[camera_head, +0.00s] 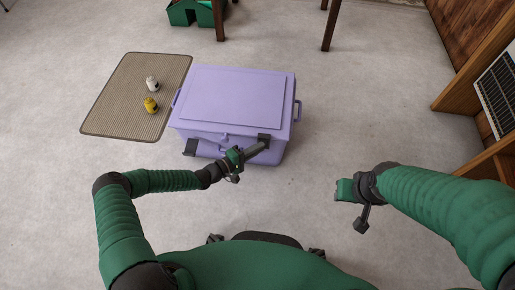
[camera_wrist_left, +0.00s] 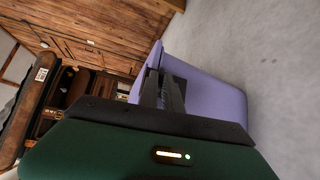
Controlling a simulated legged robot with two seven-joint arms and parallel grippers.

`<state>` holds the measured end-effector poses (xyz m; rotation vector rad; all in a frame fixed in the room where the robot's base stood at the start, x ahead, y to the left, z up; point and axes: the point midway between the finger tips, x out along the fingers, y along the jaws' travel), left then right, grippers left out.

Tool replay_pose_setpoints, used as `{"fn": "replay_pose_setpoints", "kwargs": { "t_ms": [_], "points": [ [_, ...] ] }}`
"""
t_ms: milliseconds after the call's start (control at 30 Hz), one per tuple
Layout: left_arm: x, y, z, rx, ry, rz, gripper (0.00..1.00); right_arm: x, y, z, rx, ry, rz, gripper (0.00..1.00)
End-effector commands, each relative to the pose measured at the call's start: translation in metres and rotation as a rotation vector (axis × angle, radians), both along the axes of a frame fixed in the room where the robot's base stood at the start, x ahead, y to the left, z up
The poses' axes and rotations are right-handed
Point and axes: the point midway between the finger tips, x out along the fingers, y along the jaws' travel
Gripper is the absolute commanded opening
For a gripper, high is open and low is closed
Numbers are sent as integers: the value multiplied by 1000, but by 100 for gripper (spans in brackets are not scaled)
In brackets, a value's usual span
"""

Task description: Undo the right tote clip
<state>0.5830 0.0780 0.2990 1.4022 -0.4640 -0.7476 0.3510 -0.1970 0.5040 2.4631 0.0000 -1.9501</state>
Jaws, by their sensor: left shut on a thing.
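The lavender tote (camera_head: 235,95) stands on the floor with its lid down; it also shows in the left wrist view (camera_wrist_left: 215,103). The dark right clip (camera_head: 263,137) is at the right of the tote's front. My left gripper (camera_head: 257,148) reaches to it and is shut on it, and the fingers partly hide it. In the left wrist view the dark fingers (camera_wrist_left: 163,92) meet the tote's edge.
A ribbed mat (camera_head: 120,112) lies left of the tote, bearing a white jar (camera_head: 152,84) and a yellow jar (camera_head: 151,105). A green box (camera_head: 190,12) and dark wooden legs (camera_head: 331,25) are behind. Wooden shelving (camera_head: 460,95) stands at right. Floor right of the tote is clear.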

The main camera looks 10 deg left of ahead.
Motion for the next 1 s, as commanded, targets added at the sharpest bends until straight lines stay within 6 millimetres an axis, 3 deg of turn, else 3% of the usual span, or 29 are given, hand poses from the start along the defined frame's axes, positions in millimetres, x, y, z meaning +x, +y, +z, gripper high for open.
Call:
{"fn": "replay_pose_setpoints", "kwargs": {
  "t_ms": [367, 633, 1000],
  "points": [
    [-2, 2, -5, 5, -13, 3, 0, 0, 0, 0, 0, 0, 0, 36],
    [-10, 2, -14, 4, -139, 4, 0, 0, 0, -2, 0, 0, 0, 36],
    [-22, 2, -35, 4, -415, 5, 0, 0, 0, -32, 0, 0, 0, 36]
  ]
}}
